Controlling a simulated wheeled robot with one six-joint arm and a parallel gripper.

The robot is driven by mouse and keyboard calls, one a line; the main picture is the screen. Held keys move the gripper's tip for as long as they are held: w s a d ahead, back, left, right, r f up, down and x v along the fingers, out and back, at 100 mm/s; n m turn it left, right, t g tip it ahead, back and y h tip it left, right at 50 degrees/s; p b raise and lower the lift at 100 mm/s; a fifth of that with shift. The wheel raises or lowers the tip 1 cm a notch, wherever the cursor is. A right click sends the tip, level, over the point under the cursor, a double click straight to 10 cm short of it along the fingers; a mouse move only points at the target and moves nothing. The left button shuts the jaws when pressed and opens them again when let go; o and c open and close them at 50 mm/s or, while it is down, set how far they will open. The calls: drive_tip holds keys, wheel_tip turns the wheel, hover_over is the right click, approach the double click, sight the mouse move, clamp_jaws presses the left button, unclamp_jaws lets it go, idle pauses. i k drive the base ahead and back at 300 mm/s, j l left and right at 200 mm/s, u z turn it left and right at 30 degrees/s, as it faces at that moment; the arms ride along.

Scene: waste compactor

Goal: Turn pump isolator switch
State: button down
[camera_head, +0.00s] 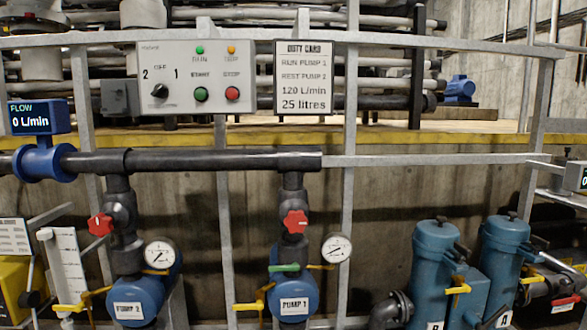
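A pale control panel (213,110) is fixed to the upper rail. At its left is a black rotary switch (159,91) below the marks 2 and 1, with a smaller word between them. Its exact pointer position is too small to tell. The panel also has a green lamp (200,50), an amber lamp (231,50), a green button (201,94) and a red button (232,93). A small grey box (115,98) is beside the panel; I cannot tell its function. Pump 1 (292,300) and Pump 2 (136,303) stand below. My gripper is not in view.
A duty card (303,77) reads run pump 1, rest pump 2, 120 L/min, 25 litres. The flow meter (39,117) reads 0 L/min. Red valve handles (295,221), yellow levers and gauges (336,248) project below a dark horizontal pipe (215,160). Blue filter housings (433,270) stand right.

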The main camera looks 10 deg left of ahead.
sight(160, 90)
drive_tip(key=u, duration=1.35)
